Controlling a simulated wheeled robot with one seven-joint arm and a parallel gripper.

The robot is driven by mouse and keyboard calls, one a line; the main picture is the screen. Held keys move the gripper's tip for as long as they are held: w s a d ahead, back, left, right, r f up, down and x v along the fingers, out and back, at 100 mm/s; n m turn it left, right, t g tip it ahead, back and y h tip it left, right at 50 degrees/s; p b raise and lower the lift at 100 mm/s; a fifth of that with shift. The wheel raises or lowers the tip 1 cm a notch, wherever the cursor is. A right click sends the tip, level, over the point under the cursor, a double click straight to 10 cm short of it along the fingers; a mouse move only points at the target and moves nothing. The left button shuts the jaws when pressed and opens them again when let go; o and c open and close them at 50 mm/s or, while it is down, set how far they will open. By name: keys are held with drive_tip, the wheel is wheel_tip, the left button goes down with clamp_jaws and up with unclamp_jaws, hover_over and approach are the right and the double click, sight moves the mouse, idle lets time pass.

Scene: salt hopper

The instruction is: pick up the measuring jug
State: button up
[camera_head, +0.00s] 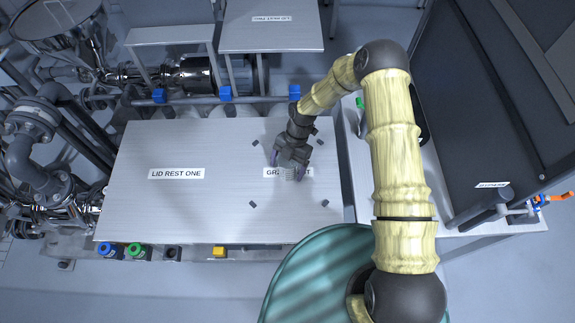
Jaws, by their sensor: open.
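My gripper (288,167) is at the right part of the pale metal table (200,215), with its two purple-tipped fingers apart. It is over the label (272,172) that starts with "GR" and hides the middle of it. A small, clear, greyish shape (290,175) shows between and just below the fingertips. It may be the measuring jug, but it is too small and too covered to be sure. I cannot tell whether the fingers touch it. No other jug is plain to see.
Small dark corner marks (252,204) surround the label. The table's left part, with the label "LID REST ONE" (176,173), is bare. Pipes (35,125) and a steel hopper (62,20) stand at the left. A dark panel (490,90) stands at the right.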

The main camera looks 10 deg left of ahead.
drive_tip(key=shift+r, duration=0.1)
drive_tip(key=b+v, duration=0.3)
drive_tip(key=v, duration=0.9)
drive_tip(key=shift+b, duration=0.4)
drive_tip(key=shift+d+r, duration=0.1)
drive_tip(key=shift+d, duration=0.05)
drive_tip(key=s+d+r+m+t, duration=0.2)
drive_tip(key=s+d+r+m, duration=0.2)
drive_tip(key=d+m, duration=0.4)
drive_tip(key=s+d+r+m+t+h, duration=0.1)
drive_tip(key=s+d+r+m, duration=0.3)
drive_tip(key=m, duration=0.9)
drive_tip(key=s+d+r+m+t, duration=0.4)
drive_tip(key=d+r+m, duration=0.4)
drive_tip(key=d+m, duration=0.3)
drive_tip(key=shift+s+d+h, duration=0.25)
drive_tip(key=shift+d+h, duration=0.05)
drive_tip(key=shift+d, duration=0.35)
